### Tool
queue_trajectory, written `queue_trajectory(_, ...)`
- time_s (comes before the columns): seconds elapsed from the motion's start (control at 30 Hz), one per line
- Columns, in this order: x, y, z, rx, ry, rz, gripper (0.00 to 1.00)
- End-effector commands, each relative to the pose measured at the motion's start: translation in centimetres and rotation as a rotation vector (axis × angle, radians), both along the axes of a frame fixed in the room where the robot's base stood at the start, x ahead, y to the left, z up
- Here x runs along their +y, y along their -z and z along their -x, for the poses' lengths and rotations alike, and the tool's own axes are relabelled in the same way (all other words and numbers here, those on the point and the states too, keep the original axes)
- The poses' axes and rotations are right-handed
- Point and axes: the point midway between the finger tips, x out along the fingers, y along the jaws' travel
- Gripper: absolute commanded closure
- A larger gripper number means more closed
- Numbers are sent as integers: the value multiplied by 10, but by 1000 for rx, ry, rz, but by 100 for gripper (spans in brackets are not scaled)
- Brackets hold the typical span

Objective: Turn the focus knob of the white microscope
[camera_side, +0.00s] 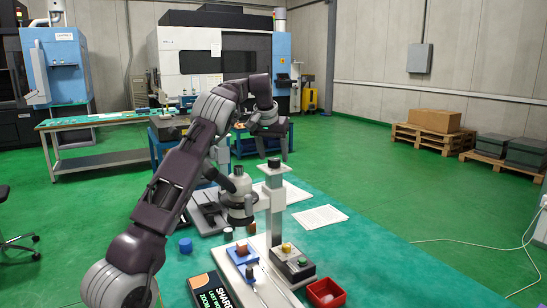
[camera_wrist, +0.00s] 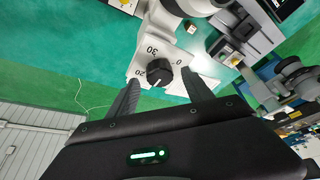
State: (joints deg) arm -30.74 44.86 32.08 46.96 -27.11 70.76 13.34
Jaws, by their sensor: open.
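The white microscope (camera_side: 275,205) stands on the green-topped bench in the side view, with a grey head (camera_side: 238,190) left of its column. Its focus knob (camera_wrist: 160,76) is black, with a white pointer mark, on a white plate marked 20, 30 and 0 in the wrist view. In the side view a dark knob (camera_side: 274,163) tops the column. My gripper (camera_side: 273,155) is just above it, fingers downward. In the wrist view my gripper (camera_wrist: 161,82) is open, with one finger on each side of the knob in the picture. Neither finger visibly touches it.
A red tray (camera_side: 326,293), a blue cap (camera_side: 185,245), a dark box with a button (camera_side: 297,264) and a book (camera_side: 208,292) lie around the microscope. Papers (camera_side: 320,217) lie to its right. The bench right of the papers is clear.

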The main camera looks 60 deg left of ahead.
Motion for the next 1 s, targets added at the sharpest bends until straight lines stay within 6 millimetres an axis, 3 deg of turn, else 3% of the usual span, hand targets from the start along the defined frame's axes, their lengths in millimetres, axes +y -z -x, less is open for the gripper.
queue_trajectory(0.1,-6,-25,8,-3,0,-4,41)
queue_trajectory(0.3,-14,-51,16,-1,0,-1,41)
queue_trajectory(0.83,-17,-56,18,-4,0,3,41)
queue_trajectory(0.93,-46,-77,24,-42,10,27,41)
queue_trajectory(1.0,-91,-99,37,-84,41,64,41)
